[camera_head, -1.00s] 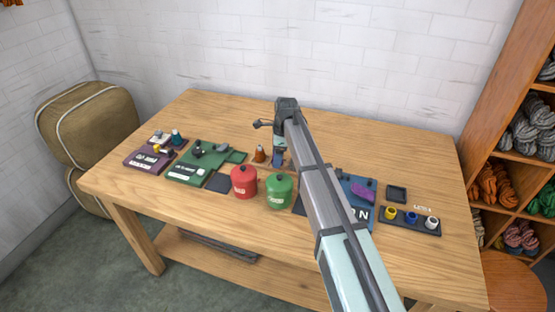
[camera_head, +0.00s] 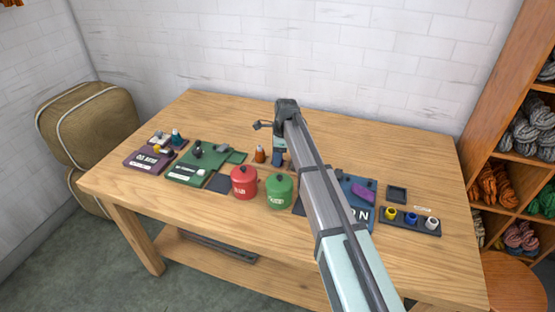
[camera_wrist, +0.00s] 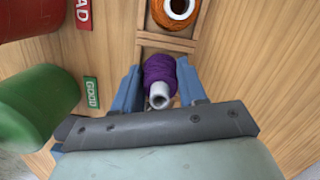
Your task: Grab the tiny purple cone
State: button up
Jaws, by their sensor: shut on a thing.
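The tiny purple cone (camera_wrist: 160,78) is wound with purple yarn on a pale core and shows between my fingers in the wrist view. My gripper (camera_wrist: 160,84) is shut on it, with one blue finger on each side. The cone sits over the near end of a wooden tray (camera_wrist: 168,42); I cannot tell whether it is clear of the tray. In the head view my gripper (camera_head: 279,158) is behind the green canister, and the purple cone is hidden there.
An orange cone (camera_wrist: 174,10) stands in the tray's far compartment. A red canister (camera_head: 244,183) and a green canister (camera_head: 279,191) stand close by. Green (camera_head: 205,160) and purple (camera_head: 148,160) boards lie left, a dark rack of small cones (camera_head: 410,221) right. The table's back is clear.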

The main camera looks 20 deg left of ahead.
notch_tip(320, 180, up, 15)
dwell(1.2)
